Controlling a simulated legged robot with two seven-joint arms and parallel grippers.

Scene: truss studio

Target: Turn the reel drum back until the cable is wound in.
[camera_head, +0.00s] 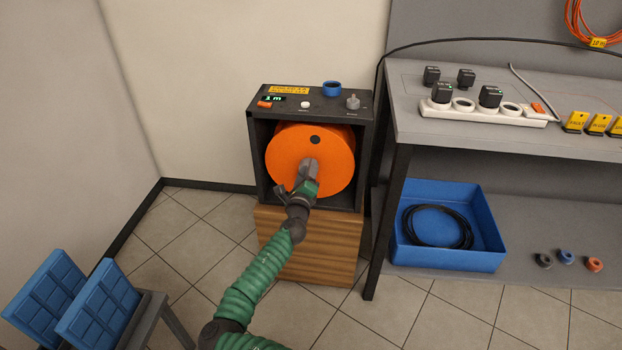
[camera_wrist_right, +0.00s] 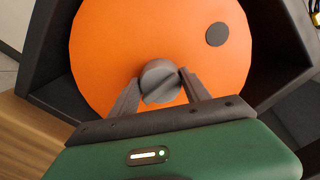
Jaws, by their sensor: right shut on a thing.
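The orange reel drum (camera_head: 291,148) sits in a dark open-fronted housing (camera_head: 258,160) on a wooden block. A dark round spot (camera_head: 315,140) marks the drum face near its top; it also shows in the right wrist view (camera_wrist_right: 217,34), at upper right. My right gripper (camera_head: 309,170) is at the middle of the drum face. In the right wrist view its fingers (camera_wrist_right: 160,88) are shut on the grey central knob (camera_wrist_right: 160,75). A small display (camera_head: 273,98) on the housing top reads "1 m". No cable shows at the drum face. My left gripper is out of view.
The housing top carries a blue ring (camera_head: 332,88), a white button (camera_head: 305,104) and a grey knob (camera_head: 353,102). A grey workbench (camera_head: 430,140) stands close on the right, with a blue tray (camera_head: 480,259) on its lower shelf. Blue panels (camera_head: 45,292) stand at lower left.

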